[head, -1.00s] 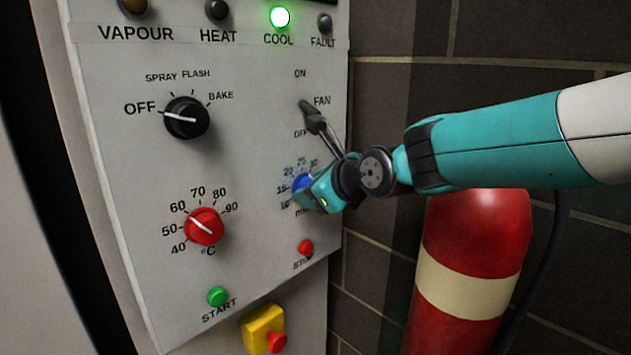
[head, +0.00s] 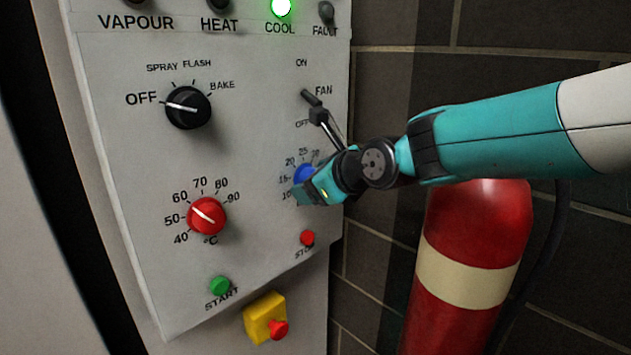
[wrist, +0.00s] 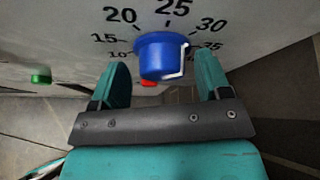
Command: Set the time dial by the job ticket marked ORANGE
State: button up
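The blue time dial (head: 302,174) sits at the lower right of the control panel, partly hidden behind my gripper (head: 309,192) in the head view. In the wrist view the dial (wrist: 160,56) stands between the two fingers of my gripper (wrist: 163,75). The gripper is open, with a small gap visible on each side of the dial. A white line runs down the right side of the dial, on the side of the 30 and 35 marks; its exact reading is unclear. No job ticket is in view.
The fan lever (head: 318,112) stands out just above my wrist. The red temperature dial (head: 207,216), black mode dial (head: 187,107), red stop button (head: 307,238) and green start button (head: 219,286) are nearby. A red cylinder (head: 480,230) stands below my arm.

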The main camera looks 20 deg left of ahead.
jog(key=b+v, duration=0.1)
jog(key=v, duration=0.6)
jog(key=shift+d+b, duration=0.25)
jog(key=shift+b, duration=0.05)
jog(key=shift+s+r, duration=0.1)
jog(key=shift+r, duration=0.05)
